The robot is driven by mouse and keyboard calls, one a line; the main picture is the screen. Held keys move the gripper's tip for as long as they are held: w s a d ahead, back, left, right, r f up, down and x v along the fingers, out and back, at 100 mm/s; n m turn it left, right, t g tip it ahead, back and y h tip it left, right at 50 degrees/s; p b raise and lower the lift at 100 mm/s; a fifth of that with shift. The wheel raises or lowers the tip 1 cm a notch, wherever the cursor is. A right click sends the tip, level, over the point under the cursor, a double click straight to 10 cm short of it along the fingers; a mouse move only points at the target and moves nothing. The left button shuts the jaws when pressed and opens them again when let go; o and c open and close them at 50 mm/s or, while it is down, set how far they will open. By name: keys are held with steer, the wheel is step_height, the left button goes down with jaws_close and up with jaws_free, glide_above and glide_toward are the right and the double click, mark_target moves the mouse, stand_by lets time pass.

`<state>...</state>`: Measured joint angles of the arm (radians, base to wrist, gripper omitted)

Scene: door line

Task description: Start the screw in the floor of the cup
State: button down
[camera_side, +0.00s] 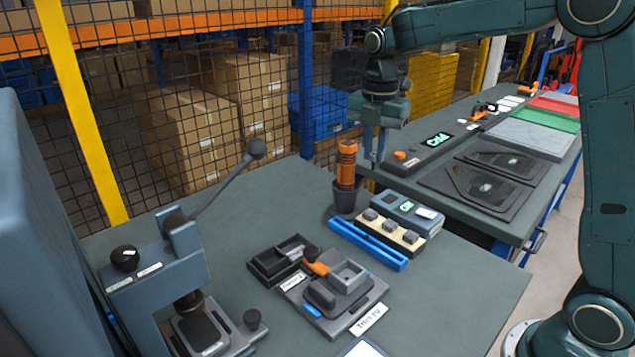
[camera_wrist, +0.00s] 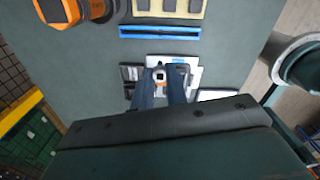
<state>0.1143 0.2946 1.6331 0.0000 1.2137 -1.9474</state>
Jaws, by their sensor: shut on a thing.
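My gripper (camera_side: 375,158) points down above the bench's back edge, right of the orange driver. In the wrist view its two fingers (camera_wrist: 162,76) are close together around a small light thing, apparently the screw, too small to make out clearly. The grey open-topped cup (camera_side: 348,274) sits in the trim fixture (camera_side: 335,298) beside an orange clamp (camera_side: 316,268). My gripper is well above and behind it, not touching. The cup's floor is not clearly visible. The orange driver (camera_side: 346,165) stands upright in a dark holder (camera_side: 346,196); its top shows in the wrist view (camera_wrist: 62,12).
A cream block with several grey pieces (camera_side: 391,229) and a blue rail (camera_side: 367,244) lie behind the fixture. A dark tray (camera_side: 283,260) adjoins it. A lever press (camera_side: 165,280) stands front left. A second bench (camera_side: 480,170) holds dark panels.

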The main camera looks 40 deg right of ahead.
steer(key=shift+a+f, duration=0.1)
stand_by(0.5)
steer(key=s+a+f+m, duration=0.3)
steer(key=a+f+m, duration=0.2)
steer(key=m, duration=0.5)
steer(key=s+a+f+m, duration=0.3)
steer(key=a+f+m, duration=0.2)
steer(key=a+m, duration=0.3)
steer(key=m, duration=0.3)
steer(key=shift+f, duration=0.15)
steer(key=shift+f, duration=0.1)
steer(key=shift+f, duration=2.75)
steer(key=shift+f, duration=0.65)
stand_by(0.7)
